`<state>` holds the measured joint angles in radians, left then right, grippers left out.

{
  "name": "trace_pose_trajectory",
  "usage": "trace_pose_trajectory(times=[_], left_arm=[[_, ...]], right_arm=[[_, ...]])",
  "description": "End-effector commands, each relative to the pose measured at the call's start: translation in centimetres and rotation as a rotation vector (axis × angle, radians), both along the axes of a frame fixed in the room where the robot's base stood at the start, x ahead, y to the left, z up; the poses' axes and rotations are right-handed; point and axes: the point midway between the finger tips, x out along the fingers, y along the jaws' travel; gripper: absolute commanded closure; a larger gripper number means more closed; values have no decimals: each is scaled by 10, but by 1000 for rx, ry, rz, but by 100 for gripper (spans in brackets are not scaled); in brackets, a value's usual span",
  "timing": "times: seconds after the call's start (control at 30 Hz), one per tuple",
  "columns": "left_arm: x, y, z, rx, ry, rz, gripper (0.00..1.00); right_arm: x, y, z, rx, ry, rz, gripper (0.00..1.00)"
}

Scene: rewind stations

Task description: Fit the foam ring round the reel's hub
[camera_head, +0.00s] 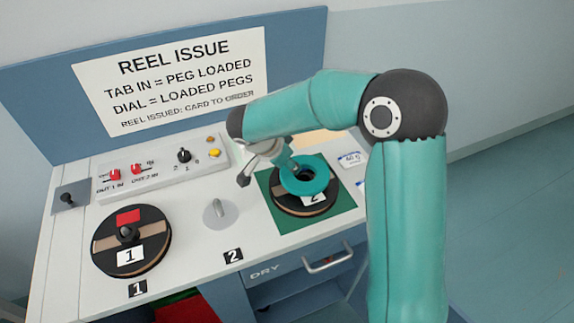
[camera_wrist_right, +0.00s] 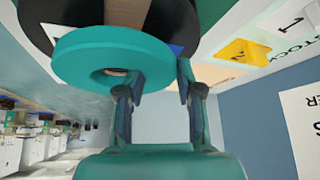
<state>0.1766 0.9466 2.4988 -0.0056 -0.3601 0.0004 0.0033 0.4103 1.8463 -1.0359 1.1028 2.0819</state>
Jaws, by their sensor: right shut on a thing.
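The teal foam ring (camera_head: 304,183) is in my right gripper (camera_head: 289,164), which grips it by its rim. The ring appears over the middle of the reel labelled 2 (camera_head: 293,208), a black disc on a green mat (camera_head: 340,222). In the right wrist view, the ring (camera_wrist_right: 85,62) is large in front of the fingers (camera_wrist_right: 157,85), close to the dark reel (camera_wrist_right: 38,22). The reel's hub is hidden by the ring. I cannot tell whether the ring is above the hub or around it. My left gripper is not in view.
Reel 1 (camera_head: 108,260) sits at the front left of the white bench. A grey peg (camera_head: 218,212) stands left of the mat. A switch panel (camera_head: 160,168) and a sign (camera_head: 180,80) are behind. A drawer handle (camera_head: 328,262) sticks out in front.

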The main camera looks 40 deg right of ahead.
Motion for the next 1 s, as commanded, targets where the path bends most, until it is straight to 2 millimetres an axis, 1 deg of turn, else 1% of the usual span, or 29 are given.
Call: trace_pose_trajectory(times=[0.03,0.1,0.13,0.17,0.3,0.33,0.43,1.0], left_arm=[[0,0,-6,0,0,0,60],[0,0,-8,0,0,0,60],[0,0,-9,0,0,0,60],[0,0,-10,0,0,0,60],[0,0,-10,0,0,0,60],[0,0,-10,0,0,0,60],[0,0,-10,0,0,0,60],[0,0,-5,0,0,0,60]], right_arm=[[-5,4,-17,18,23,-1,82],[-5,4,-19,18,23,-1,89],[-5,4,-19,18,23,-2,88],[-5,4,-20,18,23,-2,92],[-5,4,-19,18,24,-3,91],[-5,4,-19,18,24,-3,58],[-5,4,-19,18,23,-3,41],[-4,3,-11,12,16,0,41]])
